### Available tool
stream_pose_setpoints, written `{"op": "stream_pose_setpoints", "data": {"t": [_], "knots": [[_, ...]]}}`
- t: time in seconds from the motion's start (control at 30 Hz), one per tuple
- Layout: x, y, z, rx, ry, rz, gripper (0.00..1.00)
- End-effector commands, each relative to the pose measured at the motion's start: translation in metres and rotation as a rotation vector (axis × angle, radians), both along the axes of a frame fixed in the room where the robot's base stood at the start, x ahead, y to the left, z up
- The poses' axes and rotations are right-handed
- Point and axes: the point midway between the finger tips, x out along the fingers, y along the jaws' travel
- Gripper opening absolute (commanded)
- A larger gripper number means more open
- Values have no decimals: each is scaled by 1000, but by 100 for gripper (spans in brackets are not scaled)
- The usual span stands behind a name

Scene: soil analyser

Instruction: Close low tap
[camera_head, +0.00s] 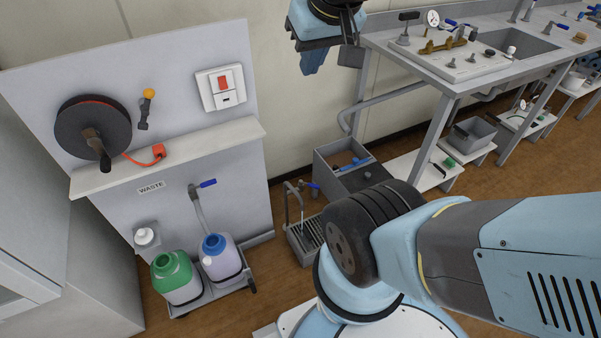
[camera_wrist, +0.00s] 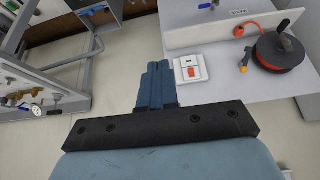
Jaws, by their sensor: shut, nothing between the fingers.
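A small tap with a blue lever (camera_head: 312,186) stands low near the floor, above a grated drip tray (camera_head: 306,236), in the head view. Another blue-levered tap (camera_head: 207,183) sits on the waste panel, over a white canister with a blue cap (camera_head: 221,257). Whether either is open or closed cannot be told. My gripper (camera_head: 313,66) hangs high at the top of the head view, well above and apart from both taps. In the wrist view its blue fingers (camera_wrist: 155,85) are together and empty. The wrist view shows the waste panel's blue lever (camera_wrist: 207,6) at the top edge.
The waste panel carries a cable reel (camera_head: 92,126), a red switch (camera_head: 224,84) and an orange plug (camera_head: 158,151). A green-capped canister (camera_head: 176,278) stands on the trolley. A grey bin (camera_head: 345,162) and the sink bench (camera_head: 465,60) flank the drip tray. My arm covers the lower right.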

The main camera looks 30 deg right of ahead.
Motion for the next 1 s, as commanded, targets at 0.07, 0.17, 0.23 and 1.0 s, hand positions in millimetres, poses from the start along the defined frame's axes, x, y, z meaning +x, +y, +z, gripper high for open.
{"op": "stream_pose_setpoints", "data": {"t": [0.07,0.17,0.23,1.0], "knots": [[0,0,0,0,0,0,0],[2,0,0,2,2,-1,0],[8,0,-1,6,5,-6,0],[204,-7,-86,132,69,-183,0]]}}
